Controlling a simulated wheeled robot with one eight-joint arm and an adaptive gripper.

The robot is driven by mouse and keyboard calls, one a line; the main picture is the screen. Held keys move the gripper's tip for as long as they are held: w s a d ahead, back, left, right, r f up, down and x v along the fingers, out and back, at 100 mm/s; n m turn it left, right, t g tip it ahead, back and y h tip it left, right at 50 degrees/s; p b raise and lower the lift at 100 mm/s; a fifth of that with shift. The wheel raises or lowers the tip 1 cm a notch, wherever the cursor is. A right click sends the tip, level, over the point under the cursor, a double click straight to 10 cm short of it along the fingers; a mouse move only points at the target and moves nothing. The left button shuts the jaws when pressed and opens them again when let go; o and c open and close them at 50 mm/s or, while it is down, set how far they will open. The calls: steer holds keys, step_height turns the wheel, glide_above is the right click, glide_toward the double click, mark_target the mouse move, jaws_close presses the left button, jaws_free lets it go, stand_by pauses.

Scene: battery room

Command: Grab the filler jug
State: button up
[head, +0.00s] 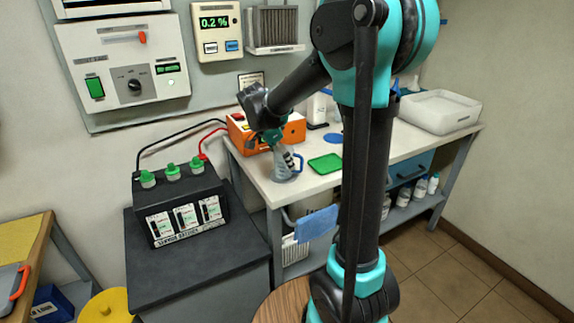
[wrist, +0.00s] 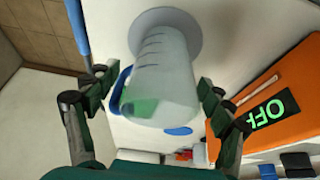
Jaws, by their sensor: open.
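The filler jug (head: 284,176) is a translucent grey vessel with a blue handle. It stands on the white bench top, left of a green mat (head: 325,163). The wrist view shows the jug (wrist: 165,62) large, with marks on its wall and its handle (wrist: 121,88) towards the left finger. My gripper (head: 279,151) is over the jug, partly hiding it. In the wrist view my gripper (wrist: 156,86) is open, with one finger on each side of the jug. Gaps show between fingers and jug. A green patch shows through it; I cannot tell whether that is liquid.
An orange device (head: 294,127) stands close behind the jug; its lit OFF display (wrist: 268,112) is near the right finger. A white tray (head: 440,111) is at the bench's right end. A black battery (head: 180,208) with green caps stands left, with cables above.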

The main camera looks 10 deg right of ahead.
steer(key=shift+d+f, duration=0.1)
steer(key=shift+f, duration=0.2)
steer(key=shift+c, duration=0.5)
steer(key=c, duration=1.2)
steer(key=shift+r, duration=0.1)
steer(key=shift+c, duration=0.2)
